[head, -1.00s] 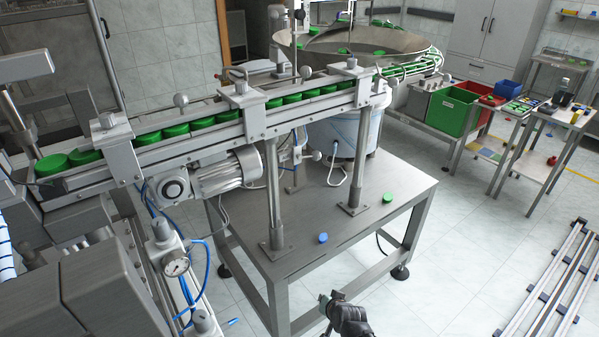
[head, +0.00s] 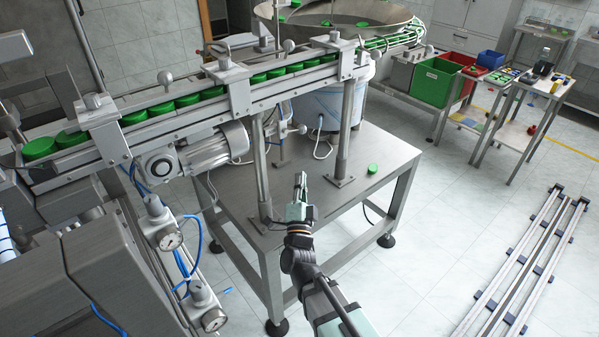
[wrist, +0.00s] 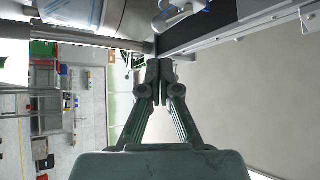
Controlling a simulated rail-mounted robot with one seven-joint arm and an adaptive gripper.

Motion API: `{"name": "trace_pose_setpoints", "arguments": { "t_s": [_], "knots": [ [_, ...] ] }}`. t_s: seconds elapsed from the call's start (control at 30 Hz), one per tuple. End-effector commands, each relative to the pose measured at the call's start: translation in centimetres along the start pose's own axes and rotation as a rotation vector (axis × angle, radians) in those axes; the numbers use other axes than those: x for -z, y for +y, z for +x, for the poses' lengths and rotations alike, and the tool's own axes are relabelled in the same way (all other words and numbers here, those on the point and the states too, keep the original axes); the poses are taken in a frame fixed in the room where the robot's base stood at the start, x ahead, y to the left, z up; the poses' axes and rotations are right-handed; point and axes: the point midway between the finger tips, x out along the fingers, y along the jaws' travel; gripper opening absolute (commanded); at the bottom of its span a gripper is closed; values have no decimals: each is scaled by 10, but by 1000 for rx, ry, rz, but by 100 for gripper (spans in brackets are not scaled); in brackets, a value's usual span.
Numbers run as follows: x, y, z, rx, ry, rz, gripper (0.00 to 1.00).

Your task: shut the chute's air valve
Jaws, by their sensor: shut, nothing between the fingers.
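The chute (head: 190,100) carries a row of green caps and slopes down to the left in the head view. A small fitting with a round grey knob (head: 301,129) sits below it, behind the front post. It may be the air valve, but it is too small to tell its handle position. My gripper (head: 300,182) is shut and empty above the steel table, in front of that fitting and lower in the picture. In the wrist view my gripper's fingers (wrist: 159,80) are together, with nothing between them. No valve handle is clear there.
The steel table (head: 385,158) bears two posts (head: 344,130) and a green cap (head: 372,169). A motor (head: 215,148) hangs under the chute. Pressure gauges (head: 169,239) with blue hoses stand at lower left. The bowl feeder (head: 335,30) is behind.

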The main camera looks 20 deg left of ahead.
Motion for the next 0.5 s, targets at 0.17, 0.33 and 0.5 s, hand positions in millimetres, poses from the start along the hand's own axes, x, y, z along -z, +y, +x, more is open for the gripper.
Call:
{"name": "trace_pose_setpoints", "arguments": {
  "t_s": [0.17,0.33,0.5],
  "knots": [
    [-1,-1,29,-1,-1,0,0],
    [-1,-2,62,-1,-1,-2,0],
    [0,-2,95,-1,0,-1,0]
  ]
}}
